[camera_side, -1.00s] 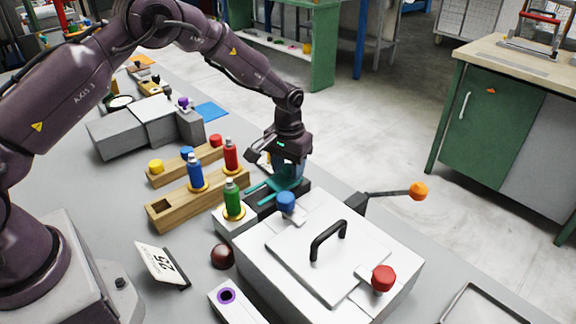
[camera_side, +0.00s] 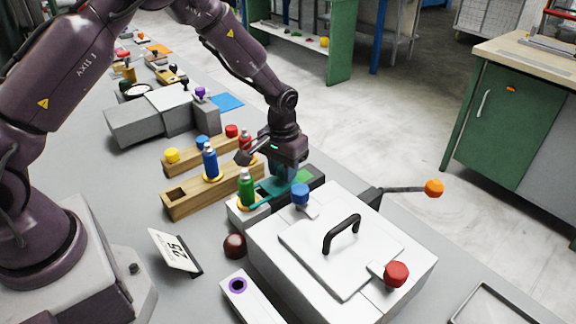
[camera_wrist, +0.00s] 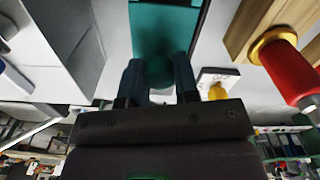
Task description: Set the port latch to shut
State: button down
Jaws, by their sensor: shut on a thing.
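The latch appears to be a teal sliding piece (camera_side: 264,190) on a black track (camera_side: 314,180) behind the white press box; no label on it is readable. A green patch (camera_side: 302,176) shows on the track to its right. The slider also fills the top middle of the wrist view (camera_wrist: 165,28). My gripper (camera_side: 284,174) points down over the slider. In the wrist view my gripper's (camera_wrist: 158,74) two dark fingers stand on either side of a rounded teal knob (camera_wrist: 158,70) and are shut on it. The fingertips are partly hidden in the side view.
A green bottle (camera_side: 246,190) stands just left of the slider. Blue (camera_side: 210,162) and red (camera_side: 245,140) bottles stand nearby with wooden racks (camera_side: 190,200). The white box (camera_side: 300,270) has a black handle (camera_side: 342,233). An orange-tipped lever (camera_side: 433,188) sticks out right.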

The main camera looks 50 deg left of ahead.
aim_at(274, 185)
jog(key=shift+s, duration=0.25)
jog(key=c, duration=0.9)
grip_release()
jog(key=shift+o, duration=0.2)
jog(key=shift+w+r, duration=0.1)
notch_tip(274, 185, up, 13)
jog(key=s+r+m+t, duration=0.1)
jog(key=s+r+t, duration=0.1)
jog(key=s+r, duration=0.5)
jog(key=s+r+m+t, duration=0.2)
jog(key=s+r, duration=0.5)
jog(key=s, duration=1)
jog(key=shift+s+d+r+t, duration=0.25)
jog(key=shift+s+r+t, duration=0.05)
jog(key=shift+t, duration=0.4)
